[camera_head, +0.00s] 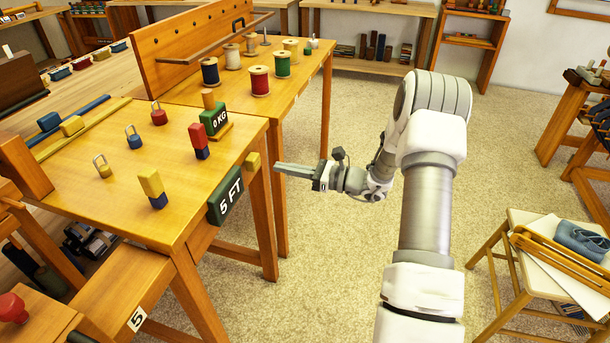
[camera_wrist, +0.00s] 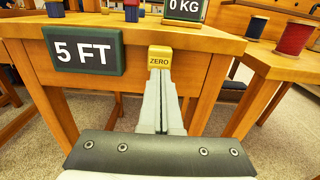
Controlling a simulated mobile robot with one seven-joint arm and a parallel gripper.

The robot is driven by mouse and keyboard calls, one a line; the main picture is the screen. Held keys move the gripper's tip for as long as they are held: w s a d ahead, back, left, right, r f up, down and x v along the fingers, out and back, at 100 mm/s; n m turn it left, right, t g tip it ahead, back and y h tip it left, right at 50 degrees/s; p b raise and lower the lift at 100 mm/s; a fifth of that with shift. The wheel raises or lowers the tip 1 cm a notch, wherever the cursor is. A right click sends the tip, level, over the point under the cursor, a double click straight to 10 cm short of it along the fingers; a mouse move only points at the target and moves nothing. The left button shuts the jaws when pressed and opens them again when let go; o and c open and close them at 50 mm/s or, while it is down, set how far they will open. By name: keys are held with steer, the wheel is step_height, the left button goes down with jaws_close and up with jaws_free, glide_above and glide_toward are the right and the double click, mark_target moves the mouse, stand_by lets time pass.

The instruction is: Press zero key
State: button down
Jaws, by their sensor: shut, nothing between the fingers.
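The zero key is a small yellow block marked ZERO on the front edge of the wooden table. It shows in the wrist view (camera_wrist: 159,57) and in the head view (camera_head: 253,161). My gripper (camera_head: 278,168) is shut and empty, pointing at the table's edge. In the wrist view its fingertips (camera_wrist: 159,72) overlap the lower part of the key; I cannot tell whether they touch it. A green sign reading 5 FT (camera_head: 226,196) hangs left of the key. A green display reading 0 KG (camera_head: 214,119) stands on the tabletop behind the key.
The table (camera_head: 110,205) carries padlocks and stacked red, blue and yellow blocks near its edge. Thread spools (camera_head: 259,80) stand on the adjoining table. A stool (camera_head: 500,228) with papers and a blue item stands at right. The carpet between is clear.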

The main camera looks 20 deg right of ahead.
mark_target(257, 162)
steer(key=b+x, duration=0.1)
steer(key=x, duration=0.3)
steer(key=shift+a, duration=0.1)
steer(key=shift+w+a, duration=0.1)
steer(key=shift+x, duration=1.2)
steer(key=shift+r, duration=0.2)
steer(key=shift+d, duration=0.35)
steer(key=p+v, duration=0.3)
steer(key=v, duration=1.1)
steer(key=shift+d+f, duration=0.2)
steer(key=shift+d, duration=0.1)
